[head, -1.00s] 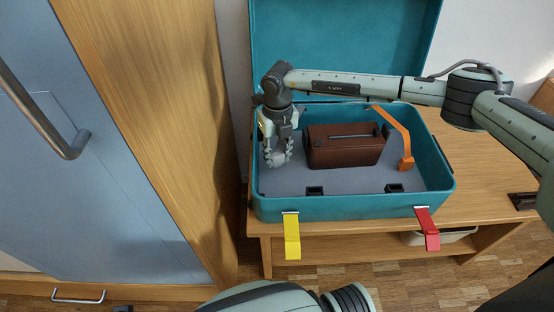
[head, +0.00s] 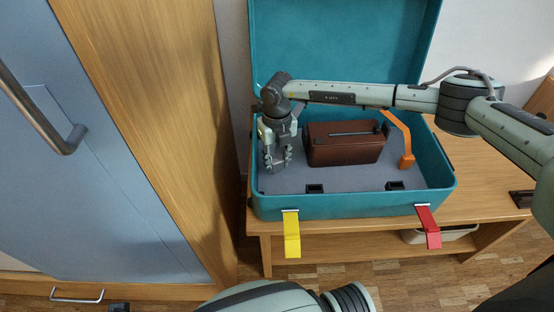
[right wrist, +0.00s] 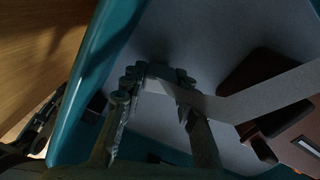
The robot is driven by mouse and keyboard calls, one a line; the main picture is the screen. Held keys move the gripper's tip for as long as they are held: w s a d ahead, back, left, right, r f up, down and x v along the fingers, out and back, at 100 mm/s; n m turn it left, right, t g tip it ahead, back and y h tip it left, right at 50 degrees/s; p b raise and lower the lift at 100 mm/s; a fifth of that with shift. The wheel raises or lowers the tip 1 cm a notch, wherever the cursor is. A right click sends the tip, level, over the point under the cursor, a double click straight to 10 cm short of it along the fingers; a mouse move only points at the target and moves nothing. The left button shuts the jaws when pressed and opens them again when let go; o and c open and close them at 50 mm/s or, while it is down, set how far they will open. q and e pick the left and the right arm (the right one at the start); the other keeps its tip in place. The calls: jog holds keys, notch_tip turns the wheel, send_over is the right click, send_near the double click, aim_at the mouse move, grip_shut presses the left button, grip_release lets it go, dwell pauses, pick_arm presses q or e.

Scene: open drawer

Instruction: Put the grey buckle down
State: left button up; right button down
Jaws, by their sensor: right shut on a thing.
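The grey buckle (right wrist: 262,98) is a bent, flat strap in the right wrist view. One end sits between the fingers of my right gripper (right wrist: 157,84), and the strap runs away to the right across the brown box. In the head view my right gripper (head: 277,163) points down inside the left part of the open teal suitcase (head: 340,207), low over its grey floor. It is shut on the grey buckle, whose shape is hard to make out there. I cannot tell whether the buckle touches the floor. My left gripper is out of view.
A brown box (head: 345,150) stands right of the gripper, with an orange strap (head: 406,155) beyond it. Yellow (head: 291,235) and red (head: 428,228) latches hang at the suitcase front. A wooden cabinet (head: 150,130) stands close on the left.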

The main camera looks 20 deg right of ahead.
aim_at(277, 160)
jog(key=c, duration=1.2)
grip_release()
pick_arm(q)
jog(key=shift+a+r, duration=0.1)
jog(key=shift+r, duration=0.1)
pick_arm(e)
jog(key=shift+o, duration=0.2)
jog(key=shift+r, duration=0.1)
jog(key=shift+r+p, duration=0.65)
jog(key=shift+r, duration=0.15)
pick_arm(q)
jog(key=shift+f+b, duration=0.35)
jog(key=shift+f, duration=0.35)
pick_arm(e)
notch_tip(277, 160, up, 11)
jog(key=shift+r, duration=0.2)
